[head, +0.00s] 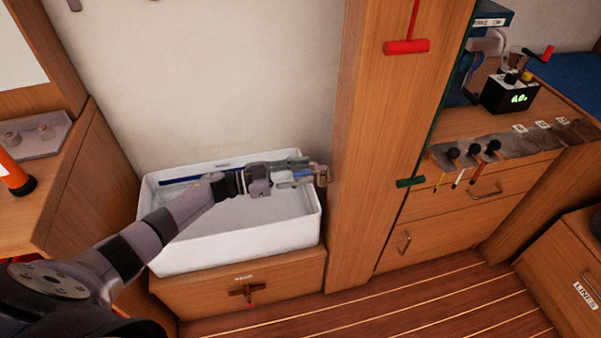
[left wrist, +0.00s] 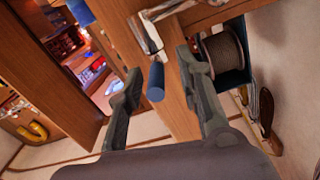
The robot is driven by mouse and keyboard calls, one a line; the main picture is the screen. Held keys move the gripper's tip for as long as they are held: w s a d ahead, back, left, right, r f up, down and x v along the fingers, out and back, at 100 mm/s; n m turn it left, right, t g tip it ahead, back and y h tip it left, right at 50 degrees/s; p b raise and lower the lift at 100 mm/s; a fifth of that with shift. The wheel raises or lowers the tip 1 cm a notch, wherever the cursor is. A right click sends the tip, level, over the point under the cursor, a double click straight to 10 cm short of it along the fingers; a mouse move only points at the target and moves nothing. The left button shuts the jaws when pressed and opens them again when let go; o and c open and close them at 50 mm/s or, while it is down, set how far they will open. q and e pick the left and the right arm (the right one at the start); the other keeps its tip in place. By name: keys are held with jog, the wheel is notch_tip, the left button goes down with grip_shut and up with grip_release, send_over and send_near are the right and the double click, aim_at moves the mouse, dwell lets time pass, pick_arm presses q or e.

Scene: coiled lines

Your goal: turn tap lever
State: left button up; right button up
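My left gripper (head: 312,175) reaches across the white basin to its right edge. In the left wrist view the left gripper (left wrist: 159,65) is open, its two fingers well apart. A blue cylindrical grip (left wrist: 155,84), which looks like the tap lever's end, shows between the fingers, with gaps on both sides. Shiny metal parts (left wrist: 150,36) show beyond it; I cannot tell how they join it. In the head view the gripper hides most of the tap area. My right gripper is not in view.
The white basin (head: 235,236) stands on a wooden cabinet with a T-shaped handle (head: 247,291). A wooden post (head: 362,150) rises close to the right of my gripper. Red (head: 407,47) and green (head: 410,182) T-handles hang farther right. The floor (head: 400,305) in front looks clear.

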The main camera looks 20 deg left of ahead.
pick_arm(q)
jog(key=shift+f, duration=0.1)
jog(key=shift+s+a, duration=0.1)
jog(key=shift+s, duration=0.05)
jog(key=v, duration=1.1)
jog(key=shift+s+a, duration=0.2)
jog(key=shift+a, duration=0.1)
